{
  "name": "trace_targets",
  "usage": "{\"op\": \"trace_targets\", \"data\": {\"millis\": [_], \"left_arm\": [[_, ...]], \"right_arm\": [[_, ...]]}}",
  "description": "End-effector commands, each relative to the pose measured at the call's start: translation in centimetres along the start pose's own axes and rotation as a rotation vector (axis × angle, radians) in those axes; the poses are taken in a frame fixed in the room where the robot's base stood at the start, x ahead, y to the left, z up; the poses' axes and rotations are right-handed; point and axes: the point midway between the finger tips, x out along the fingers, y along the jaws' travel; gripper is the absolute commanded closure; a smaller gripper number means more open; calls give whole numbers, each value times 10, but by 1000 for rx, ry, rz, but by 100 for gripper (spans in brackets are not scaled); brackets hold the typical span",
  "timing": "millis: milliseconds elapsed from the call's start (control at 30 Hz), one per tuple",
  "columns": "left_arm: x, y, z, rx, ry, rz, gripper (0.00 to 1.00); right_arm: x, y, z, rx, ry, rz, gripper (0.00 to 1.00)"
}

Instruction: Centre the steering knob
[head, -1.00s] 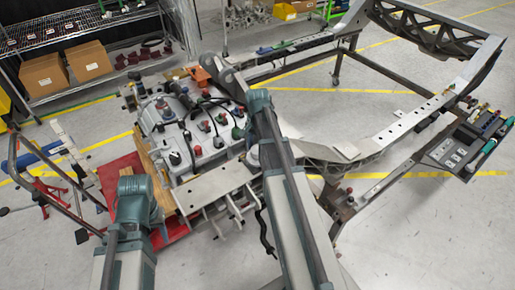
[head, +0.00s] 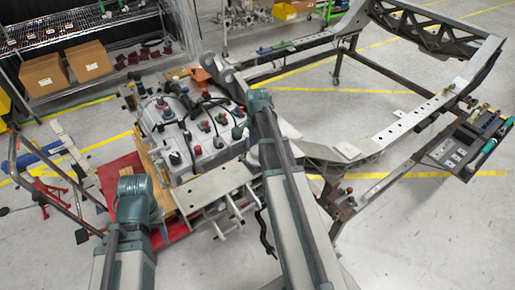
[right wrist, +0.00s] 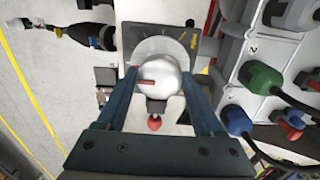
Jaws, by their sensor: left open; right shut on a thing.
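The steering knob (right wrist: 160,77) is a shiny silver ball in the right wrist view. A short red stripe on it lies left of its middle and points left. Behind it is a grey plate with a dial arc (right wrist: 160,43) and orange marks at its right. My right gripper (right wrist: 163,84) has its two blue fingers on either side of the knob, shut on it. In the head view my right arm (head: 262,105) reaches to the fixture and its fingers are hidden. My left arm (head: 135,190) shows at the lower left, but its gripper is out of sight.
A grey panel with several coloured connectors and cables (head: 195,135) lies left of my right arm. The green (right wrist: 262,77) and blue (right wrist: 236,120) connectors are close to the right finger. The metal chassis frame (head: 340,152) extends right.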

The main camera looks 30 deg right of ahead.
Motion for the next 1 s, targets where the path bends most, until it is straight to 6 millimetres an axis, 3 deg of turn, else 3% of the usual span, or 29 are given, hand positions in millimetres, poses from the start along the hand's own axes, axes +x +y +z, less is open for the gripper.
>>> {"op": "trace_targets", "data": {"millis": [67, 100, 267, 667, 1000], "left_arm": [[0, 0, 0, 0, 0, 0, 50], [0, 0, 0, 0, 0, 0, 50], [0, 0, 0, 0, 0, 0, 50], [-3, 0, 0, 0, 0, 0, 50], [-34, -3, 2, 1, 0, 0, 50]], "right_arm": [[0, 0, 0, 0, 0, 0, 87], [0, 0, 0, -1, 0, 0, 29], [0, 0, 0, -1, 0, 0, 1], [-3, 0, 0, -1, 0, 0, 1], [-34, 0, 0, -1, 0, 0, 1]]}}
